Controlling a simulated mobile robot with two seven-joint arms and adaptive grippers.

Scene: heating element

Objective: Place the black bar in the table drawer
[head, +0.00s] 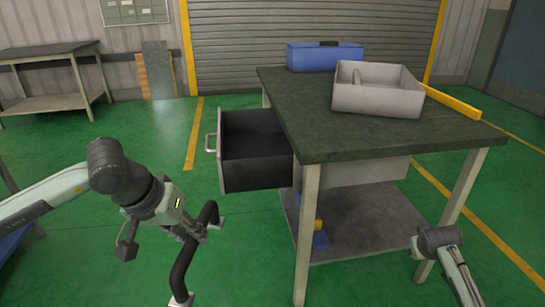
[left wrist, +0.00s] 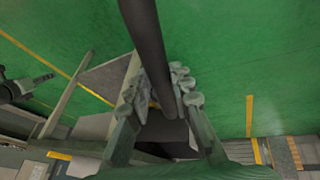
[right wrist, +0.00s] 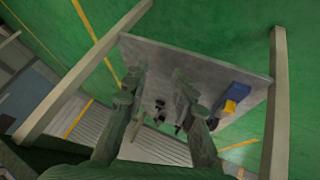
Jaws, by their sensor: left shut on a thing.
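The black bar (head: 186,262) is dark, bent, with pale ends. My left gripper (head: 203,232) is shut on it and holds it tilted, to the left of and nearer than the drawer. In the left wrist view the bar (left wrist: 148,45) passes between the fingers (left wrist: 160,95). The table drawer (head: 258,178) is pulled out on the table's left side, with a silver handle and a dark interior that looks empty. My right gripper (right wrist: 160,85) is open and empty in the right wrist view, facing the table's lower shelf; its fingers are not clear in the head view.
The table (head: 300,125) has a dark green top bearing a grey open box (head: 375,102), a blue toolbox (head: 325,57) and a yellow bar (head: 452,102). Its lower shelf (head: 365,225) holds a blue and yellow item. Green floor left of the drawer is clear.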

